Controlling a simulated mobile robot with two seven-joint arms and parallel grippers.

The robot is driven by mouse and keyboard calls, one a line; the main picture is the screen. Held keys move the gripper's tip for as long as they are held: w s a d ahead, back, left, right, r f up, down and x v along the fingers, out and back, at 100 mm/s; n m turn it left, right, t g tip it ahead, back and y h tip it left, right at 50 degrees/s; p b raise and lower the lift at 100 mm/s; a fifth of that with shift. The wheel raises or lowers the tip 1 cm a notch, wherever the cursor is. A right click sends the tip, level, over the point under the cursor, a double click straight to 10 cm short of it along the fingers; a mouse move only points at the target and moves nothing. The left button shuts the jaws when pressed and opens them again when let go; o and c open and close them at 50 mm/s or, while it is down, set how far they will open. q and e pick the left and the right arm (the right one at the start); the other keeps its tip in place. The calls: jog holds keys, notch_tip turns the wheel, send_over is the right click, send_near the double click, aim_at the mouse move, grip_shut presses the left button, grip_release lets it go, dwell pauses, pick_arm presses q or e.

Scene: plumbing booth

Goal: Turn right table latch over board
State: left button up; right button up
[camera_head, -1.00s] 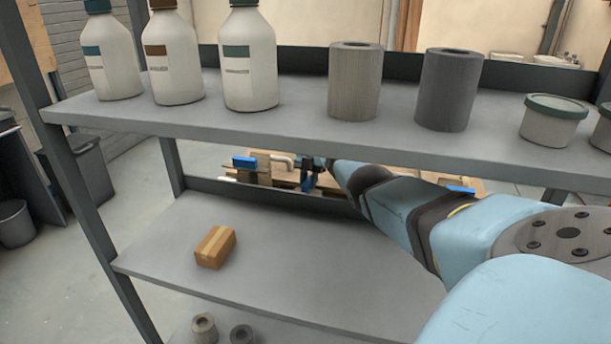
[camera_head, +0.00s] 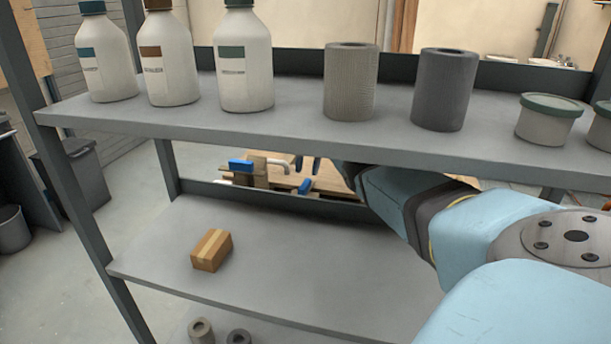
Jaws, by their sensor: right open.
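Through the gap between two shelves I see a wooden work table (camera_head: 283,180) beyond the rack. A blue latch-like part (camera_head: 305,186) stands near its middle, and another blue part (camera_head: 240,166) sits on a wooden block to the left. I cannot tell which is the right table latch, or which wood is the board. My right arm reaches through the gap from the right. My right gripper (camera_head: 308,164) is open, its two dark fingers pointing up to the left, just above and apart from the middle blue part. My left gripper is out of view.
A grey rack stands close in front. Its upper shelf (camera_head: 290,125) holds several bottles (camera_head: 245,75), two grey rolls (camera_head: 350,85) and lidded tubs (camera_head: 548,122). A small carton (camera_head: 211,250) lies on the lower shelf. My arm runs close beneath the upper shelf.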

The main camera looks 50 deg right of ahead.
jog(key=shift+w+d+r, duration=0.1)
jog(key=shift+d+r, duration=0.2)
jog(key=shift+r, duration=0.35)
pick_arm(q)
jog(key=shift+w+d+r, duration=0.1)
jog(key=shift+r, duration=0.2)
pick_arm(e)
jog(key=shift+r, duration=0.2)
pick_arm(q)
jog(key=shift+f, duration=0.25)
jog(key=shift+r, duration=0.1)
